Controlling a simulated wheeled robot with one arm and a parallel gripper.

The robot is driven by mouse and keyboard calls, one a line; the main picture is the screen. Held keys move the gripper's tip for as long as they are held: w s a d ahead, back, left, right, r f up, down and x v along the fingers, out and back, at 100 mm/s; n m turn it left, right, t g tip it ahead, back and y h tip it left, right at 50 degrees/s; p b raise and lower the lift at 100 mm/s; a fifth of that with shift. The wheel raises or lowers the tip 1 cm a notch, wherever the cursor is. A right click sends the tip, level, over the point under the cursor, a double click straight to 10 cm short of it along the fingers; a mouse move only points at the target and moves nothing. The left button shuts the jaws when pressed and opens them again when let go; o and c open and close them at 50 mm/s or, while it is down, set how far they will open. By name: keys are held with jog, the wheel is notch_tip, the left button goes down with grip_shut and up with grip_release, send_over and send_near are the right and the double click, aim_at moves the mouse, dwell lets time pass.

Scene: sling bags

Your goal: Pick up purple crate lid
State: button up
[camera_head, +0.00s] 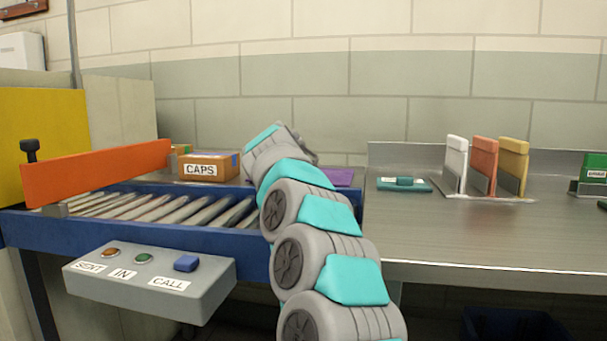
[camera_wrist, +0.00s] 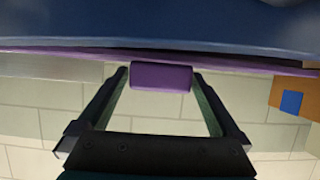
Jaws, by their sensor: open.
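The purple crate lid (camera_head: 341,177) lies at the right end of the roller conveyor in the head view, mostly hidden behind my arm. In the wrist view the lid (camera_wrist: 60,52) shows as a thin, edge-on purple strip with a block-shaped purple handle (camera_wrist: 160,77). My gripper (camera_wrist: 160,74) is open, with one finger on each side of the handle. Narrow gaps seem to show between handle and fingers; whether either finger touches it I cannot tell. My fingers are hidden in the head view.
A box marked CAPS (camera_head: 208,167) sits left of my arm by the conveyor (camera_head: 120,228). An orange bar (camera_head: 100,173) crosses the conveyor's left part. The counter's front is clear.

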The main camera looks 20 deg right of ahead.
jog(key=shift+w+d+f, duration=0.2)
jog(key=shift+w+d, duration=0.05)
jog(key=shift+w, duration=0.2)
jog(key=shift+c, duration=0.2)
jog(key=c, duration=1.2)
jog(key=shift+r, duration=0.15)
